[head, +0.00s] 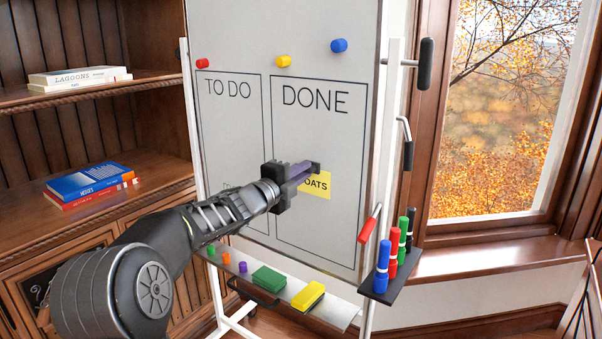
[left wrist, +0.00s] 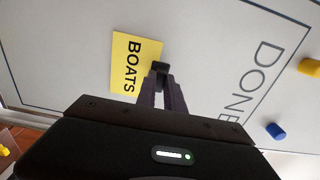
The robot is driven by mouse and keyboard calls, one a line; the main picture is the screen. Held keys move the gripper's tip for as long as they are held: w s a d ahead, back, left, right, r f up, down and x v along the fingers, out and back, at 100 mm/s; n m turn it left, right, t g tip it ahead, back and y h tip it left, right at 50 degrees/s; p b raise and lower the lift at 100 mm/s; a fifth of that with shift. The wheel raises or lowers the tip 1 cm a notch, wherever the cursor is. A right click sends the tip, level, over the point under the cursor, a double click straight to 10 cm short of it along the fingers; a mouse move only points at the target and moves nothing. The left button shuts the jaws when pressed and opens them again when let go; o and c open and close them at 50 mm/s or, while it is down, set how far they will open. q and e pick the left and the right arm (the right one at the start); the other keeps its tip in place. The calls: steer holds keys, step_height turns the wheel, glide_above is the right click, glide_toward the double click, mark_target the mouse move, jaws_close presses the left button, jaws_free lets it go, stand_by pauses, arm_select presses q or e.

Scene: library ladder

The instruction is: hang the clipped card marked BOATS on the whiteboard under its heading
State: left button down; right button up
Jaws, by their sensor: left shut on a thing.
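The yellow card (head: 321,191) marked BOATS is at the whiteboard (head: 230,145), inside the DONE box and below the DONE heading (head: 314,98). Its first letter is hidden by my gripper in the head view. My left gripper (head: 314,169) is shut on the black clip (left wrist: 160,69) at the card's top edge. In the left wrist view the whole word shows on the card (left wrist: 136,62), turned sideways. The card lies close over the board; I cannot tell whether it touches. The TO DO heading (head: 228,89) is on the left. My right gripper is out of view.
Red (head: 202,63), yellow (head: 283,61) and blue (head: 339,45) magnets sit high on the board. The tray below holds a green eraser (head: 268,279) and a yellow one (head: 308,295). Several markers stand in a holder (head: 392,284) at the right. Shelves are left.

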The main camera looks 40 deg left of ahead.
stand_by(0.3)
arm_select(q)
steer(key=c, duration=1.4)
jaws_free()
steer(key=shift+o, duration=0.2)
steer(key=s, duration=0.7)
steer(key=shift+s, duration=0.4)
steer(key=shift+d, duration=0.1)
